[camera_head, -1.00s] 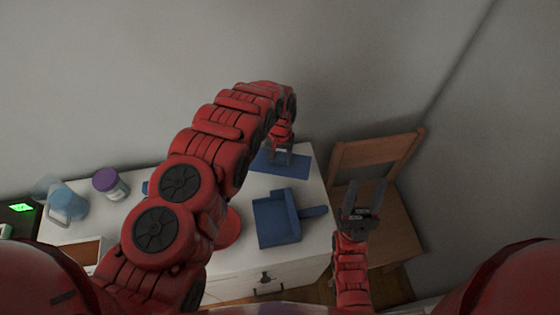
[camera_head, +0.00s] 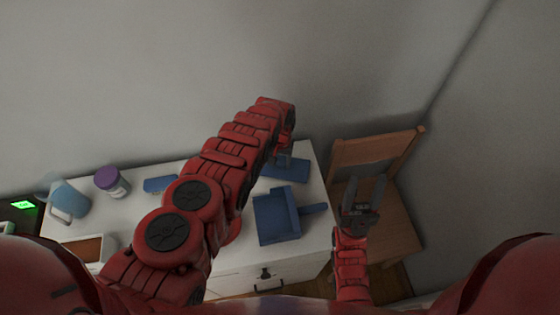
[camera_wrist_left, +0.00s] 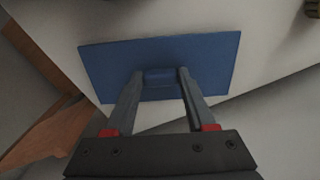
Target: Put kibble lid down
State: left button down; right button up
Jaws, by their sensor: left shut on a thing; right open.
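The kibble lid is a flat blue rectangle (camera_head: 290,172) with a small raised handle, at the right back part of the white table. It also shows in the left wrist view (camera_wrist_left: 205,60), over the white surface. My left gripper (camera_head: 283,158) is above it; in the left wrist view its two fingers (camera_wrist_left: 160,74) are closed on the sides of the handle. Whether the lid touches the table or hovers just above it, I cannot tell. My right gripper (camera_head: 366,183) is open and empty, right of the table and in front of the chair.
A blue scoop-like container with a handle (camera_head: 275,220) stands in front of the lid on the white table (camera_head: 140,207). A blue pitcher (camera_head: 68,200), a purple-lidded jar (camera_head: 111,182) and a small blue object (camera_head: 160,184) are further left. A wooden chair (camera_head: 395,225) stands at right.

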aim_at(280, 163)
pick_arm(q)
jog(key=shift+c, duration=1.2)
grip_release()
jog(key=shift+f, duration=0.2)
jog(key=shift+r, duration=1.35)
notch_tip(280, 163, up, 10)
jog(key=b, duration=0.3)
jog(key=shift+f, duration=0.15)
